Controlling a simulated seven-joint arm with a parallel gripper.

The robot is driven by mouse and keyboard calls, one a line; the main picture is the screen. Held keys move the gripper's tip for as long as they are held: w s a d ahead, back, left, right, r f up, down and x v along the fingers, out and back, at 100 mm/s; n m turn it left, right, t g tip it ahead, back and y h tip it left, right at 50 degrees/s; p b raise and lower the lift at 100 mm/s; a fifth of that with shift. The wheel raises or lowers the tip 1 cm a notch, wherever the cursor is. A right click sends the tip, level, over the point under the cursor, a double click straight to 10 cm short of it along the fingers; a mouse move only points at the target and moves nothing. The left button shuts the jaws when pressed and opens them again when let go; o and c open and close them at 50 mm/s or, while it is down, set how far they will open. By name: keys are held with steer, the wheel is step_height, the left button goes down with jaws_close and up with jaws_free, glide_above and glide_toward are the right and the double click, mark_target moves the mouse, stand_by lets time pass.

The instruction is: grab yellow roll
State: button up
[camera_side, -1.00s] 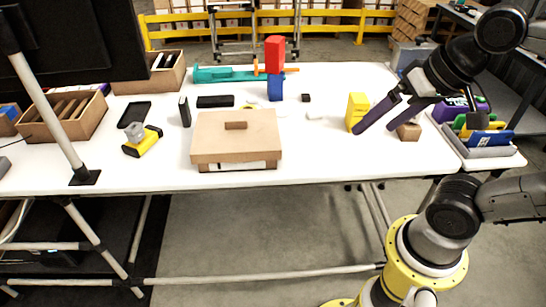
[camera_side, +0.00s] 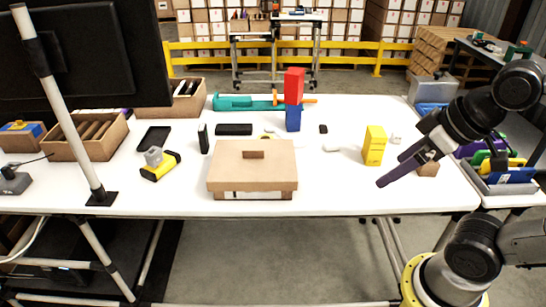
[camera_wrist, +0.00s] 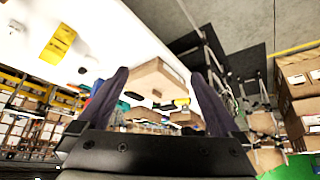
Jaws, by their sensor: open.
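I see no clear yellow roll. A yellow upright block with dark print (camera_side: 374,146) stands on the right part of the white table. It also shows at the upper left of the wrist view (camera_wrist: 58,45). A yellow and grey object (camera_side: 160,164) lies on the left part of the table. My gripper (camera_side: 388,178) is in front of and right of the yellow block, above the table's front right area.
A lidded cardboard box (camera_side: 252,172) stands front centre. A red block (camera_side: 293,86) sits on a blue block (camera_side: 293,119) behind it. Open table lies between the lidded box and yellow block.

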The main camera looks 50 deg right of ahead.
steer(key=w+r+t, duration=0.1)
steer(key=w+r, duration=0.8)
steer(key=w, duration=0.3)
steer(key=g, duration=0.3)
glide_above(266, 136)
steer(key=s+a, duration=0.2)
steer(key=s, duration=0.2)
steer(key=shift+m, duration=0.3)
step_height(266, 136, down, 25)
steer(key=shift+r, duration=0.1)
steer(key=shift+d+x, duration=0.15)
steer(key=shift+x, duration=1.35)
steer(key=shift+d+x, duration=0.15)
steer(key=shift+x, duration=1.35)
steer(key=c, duration=1.4)
